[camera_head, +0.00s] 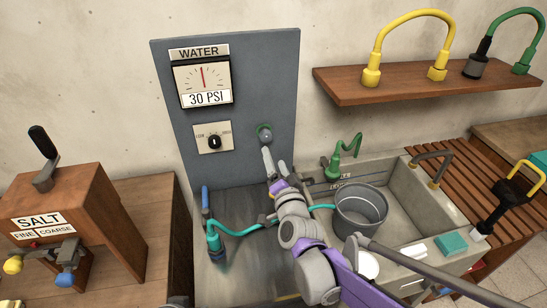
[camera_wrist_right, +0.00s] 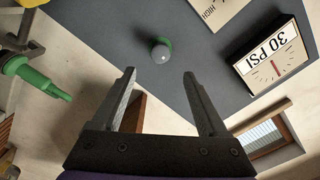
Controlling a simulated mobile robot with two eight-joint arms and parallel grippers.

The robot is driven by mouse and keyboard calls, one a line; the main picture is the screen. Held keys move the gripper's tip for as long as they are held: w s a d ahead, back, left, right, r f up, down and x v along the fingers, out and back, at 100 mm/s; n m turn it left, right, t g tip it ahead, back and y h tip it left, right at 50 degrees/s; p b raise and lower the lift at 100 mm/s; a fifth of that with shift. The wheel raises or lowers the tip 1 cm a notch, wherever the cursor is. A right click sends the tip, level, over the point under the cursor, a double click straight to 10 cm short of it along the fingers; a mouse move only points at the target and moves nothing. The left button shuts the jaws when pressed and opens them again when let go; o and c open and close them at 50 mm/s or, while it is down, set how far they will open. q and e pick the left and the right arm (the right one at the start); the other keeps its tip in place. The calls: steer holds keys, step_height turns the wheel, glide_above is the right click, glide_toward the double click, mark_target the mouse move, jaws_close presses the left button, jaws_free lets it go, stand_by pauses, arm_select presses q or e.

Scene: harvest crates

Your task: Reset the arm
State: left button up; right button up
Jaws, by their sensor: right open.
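My right arm (camera_head: 300,235) reaches up from the lower right toward the grey panel (camera_head: 275,75). My right gripper (camera_head: 267,158) is just below a round grey knob with a green base (camera_head: 265,135) on that panel. In the right wrist view, my right gripper (camera_wrist_right: 160,75) is open with nothing between its fingers. The knob (camera_wrist_right: 160,53) shows beyond the fingertips, apart from them. My left gripper is in neither view.
The panel carries a 30 PSI gauge (camera_head: 203,80) and a black dial (camera_head: 214,142). A metal bucket (camera_head: 361,211) stands in the sink (camera_head: 408,196). A teal hose (camera_head: 242,232) runs left of it. A wooden salt box (camera_head: 80,215) is at left. A shelf (camera_head: 405,85) is at upper right.

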stand_by(0.6)
steer(key=s+d+f+n+g+h, duration=0.1)
steer(key=s+d+f+g, duration=0.3)
steer(key=s, duration=0.6)
steer(key=s+d+f+n+g+h, duration=0.1)
steer(key=s+d+f+n+g, duration=0.3)
steer(key=s, duration=0.6)
steer(key=s+d+f+n+g+h+p, duration=0.1)
steer(key=s+d+f+n+g, duration=0.2)
steer(key=s+d+f, duration=0.4)
steer(key=s+g, duration=0.1)
steer(key=s, duration=0.2)
steer(key=shift+s+d+f, duration=0.15)
steer(key=shift+s+d, duration=0.05)
steer(key=shift+d, duration=0.05)
